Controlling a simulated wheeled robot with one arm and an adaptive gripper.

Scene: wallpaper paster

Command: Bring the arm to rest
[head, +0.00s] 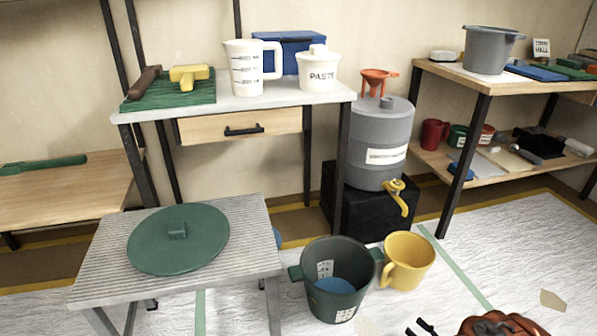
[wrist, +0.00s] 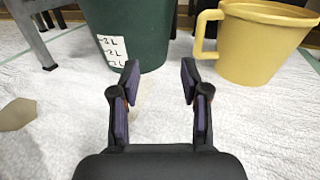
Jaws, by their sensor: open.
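My gripper (wrist: 158,80) is open and empty in the wrist view, with bare white floor covering between and beyond its fingers. In the head view only part of my gripper (head: 424,327) and my orange arm show at the bottom edge, right of the middle. The dark green bucket (wrist: 125,30) stands ahead and to the left of the fingers, and the yellow jug (wrist: 262,45) ahead and to the right. Both look apart from the fingers. In the head view the green bucket (head: 345,260) has blue contents, and the yellow jug (head: 408,262) stands beside it.
A grey slatted bench (head: 248,225) with a round green lid (head: 180,240) stands at left. A grey tank (head: 380,140) with a yellow tap (head: 400,197) sits on a black stand (head: 365,210). A shelf (head: 470,155) is at right. The floor (head: 480,250) right of the jug is mostly clear.

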